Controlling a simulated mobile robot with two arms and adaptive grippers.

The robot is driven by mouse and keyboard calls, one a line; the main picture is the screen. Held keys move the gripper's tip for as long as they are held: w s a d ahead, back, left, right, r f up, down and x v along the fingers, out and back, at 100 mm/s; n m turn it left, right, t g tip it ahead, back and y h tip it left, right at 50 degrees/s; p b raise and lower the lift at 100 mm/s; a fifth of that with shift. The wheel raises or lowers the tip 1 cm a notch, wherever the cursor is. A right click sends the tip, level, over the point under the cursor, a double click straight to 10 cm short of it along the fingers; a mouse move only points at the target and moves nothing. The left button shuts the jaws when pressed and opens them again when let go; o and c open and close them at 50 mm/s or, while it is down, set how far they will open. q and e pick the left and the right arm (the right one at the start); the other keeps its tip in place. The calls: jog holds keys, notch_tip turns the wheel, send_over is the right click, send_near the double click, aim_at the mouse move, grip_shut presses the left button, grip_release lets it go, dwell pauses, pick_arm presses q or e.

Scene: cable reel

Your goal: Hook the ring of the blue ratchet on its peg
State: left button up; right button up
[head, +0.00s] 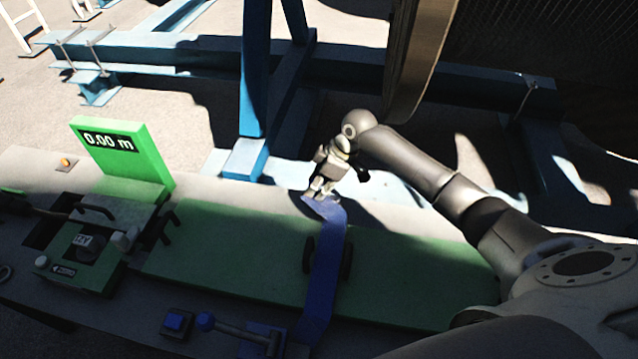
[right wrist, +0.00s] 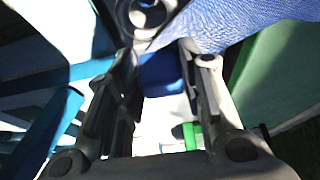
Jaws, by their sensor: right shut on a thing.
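My right gripper (head: 318,192) is shut on the far end of a blue strap (head: 327,245), above the back edge of the bench. The strap runs from the gripper towards the front, across the green mat and between two dark upright pieces. The blue ratchet (head: 262,336) with a grey handle lies at the front edge, beside the strap's lower end. In the right wrist view, the blue strap (right wrist: 245,22) fills the top, and a blue piece shows between the fingers (right wrist: 155,95). I cannot make out the ring or its peg. My left gripper is not in view.
A green display reading 0.00 m (head: 108,140) and a green cable meter (head: 80,255) stand at the left of the bench. The green mat (head: 220,250) is mostly bare. Behind are a blue steel frame (head: 255,80) and a large reel (head: 415,60).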

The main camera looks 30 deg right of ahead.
jog(key=shift+f+b, duration=0.75)
jog(key=shift+f, duration=1.25)
dwell(1.6)
jog(key=o, duration=1.2)
jog(key=shift+r, duration=0.1)
jog(key=v, duration=1.1)
jog(key=shift+s+d+r, duration=0.15)
jog(key=shift+r, duration=0.2)
